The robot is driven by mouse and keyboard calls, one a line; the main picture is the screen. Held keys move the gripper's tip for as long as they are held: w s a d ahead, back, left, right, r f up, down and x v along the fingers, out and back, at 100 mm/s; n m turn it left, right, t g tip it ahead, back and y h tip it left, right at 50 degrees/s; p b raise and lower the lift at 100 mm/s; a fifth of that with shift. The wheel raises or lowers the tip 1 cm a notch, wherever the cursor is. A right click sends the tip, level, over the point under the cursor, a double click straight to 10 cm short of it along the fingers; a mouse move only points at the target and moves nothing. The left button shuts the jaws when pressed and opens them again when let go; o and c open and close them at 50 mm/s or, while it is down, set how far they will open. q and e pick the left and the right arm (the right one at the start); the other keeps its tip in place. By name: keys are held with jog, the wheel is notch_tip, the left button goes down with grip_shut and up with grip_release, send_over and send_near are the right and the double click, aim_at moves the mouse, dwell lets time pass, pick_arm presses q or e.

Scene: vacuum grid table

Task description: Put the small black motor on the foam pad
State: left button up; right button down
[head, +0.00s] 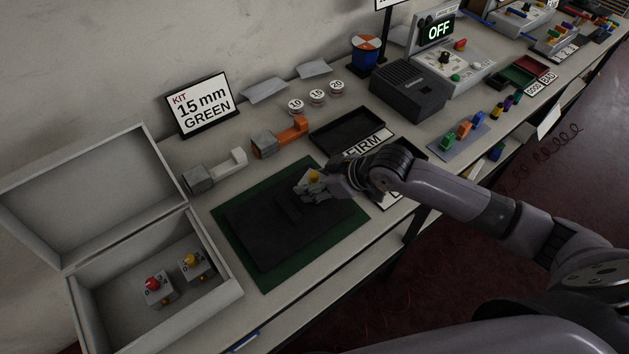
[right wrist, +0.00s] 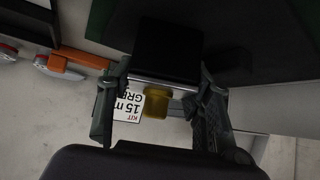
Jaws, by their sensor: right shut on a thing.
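The dark foam pad (head: 262,240) lies on a green mat (head: 237,267) in the middle of the table. My right gripper (head: 314,186) is over the pad's far right part. In the right wrist view its two fingers (right wrist: 160,100) are shut on the small black motor (right wrist: 168,50), a dark block with a silvery edge and a yellow end. In the head view, the yellow end (head: 314,177) shows at the gripper. The motor's dark body is hard to tell from the pad there, and I cannot tell whether they touch. My left gripper is out of view.
An open white case (head: 230,292) with red and yellow knobbed parts stands left of the mat. A black tray (head: 347,126) is beyond the mat; the table's front edge is near.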

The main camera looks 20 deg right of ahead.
jog(key=shift+f, duration=0.15)
jog(key=c, duration=0.8)
grip_release()
jog(key=shift+s, duration=0.1)
jog(key=b+v, duration=0.1)
jog(key=v, duration=1.1)
